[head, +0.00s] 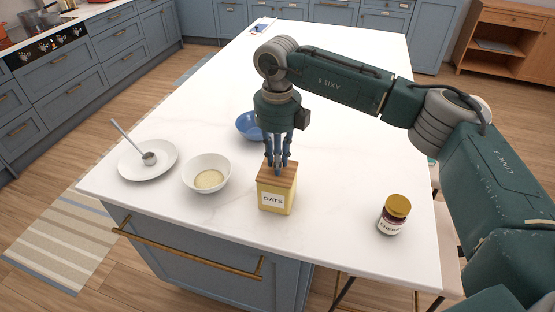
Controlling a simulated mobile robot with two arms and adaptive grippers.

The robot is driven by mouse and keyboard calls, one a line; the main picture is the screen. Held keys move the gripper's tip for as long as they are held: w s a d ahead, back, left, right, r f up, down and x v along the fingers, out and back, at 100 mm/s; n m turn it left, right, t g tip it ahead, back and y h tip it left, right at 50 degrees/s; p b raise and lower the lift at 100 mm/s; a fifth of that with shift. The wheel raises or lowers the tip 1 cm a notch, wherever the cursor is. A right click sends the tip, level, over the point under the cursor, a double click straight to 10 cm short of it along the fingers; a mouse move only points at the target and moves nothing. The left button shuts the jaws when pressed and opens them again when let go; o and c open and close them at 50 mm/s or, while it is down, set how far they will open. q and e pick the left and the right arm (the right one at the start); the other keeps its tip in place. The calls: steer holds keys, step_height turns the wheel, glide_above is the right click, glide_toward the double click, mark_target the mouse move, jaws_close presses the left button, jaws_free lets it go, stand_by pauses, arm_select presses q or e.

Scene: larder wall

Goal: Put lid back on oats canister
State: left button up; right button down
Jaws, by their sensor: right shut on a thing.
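The oats canister (275,201) is a square yellow box labelled OATS, upright on the white island top near its front edge. A brown wooden lid (289,173) sits at its top and looks level with the rim; whether it is fully seated I cannot tell. My right gripper (277,170) points straight down over the canister, its fingers shut on the lid's middle. The exact grip point is partly hidden by the fingers. My left gripper is not in view.
A white bowl (194,171) with oats stands left of the canister, a blue bowl (245,125) behind it. A white plate (134,166) with a metal scoop (149,158) lies far left. A cherry jar (394,214) stands right. The white countertop (340,215) between canister and jar is clear.

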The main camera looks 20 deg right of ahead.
stand_by(0.4)
steer(key=c, duration=1)
jaws_free()
steer(key=shift+r+p, duration=1.8)
steer(key=shift+r, duration=1.65)
jaws_close()
steer(key=shift+f, duration=0.1)
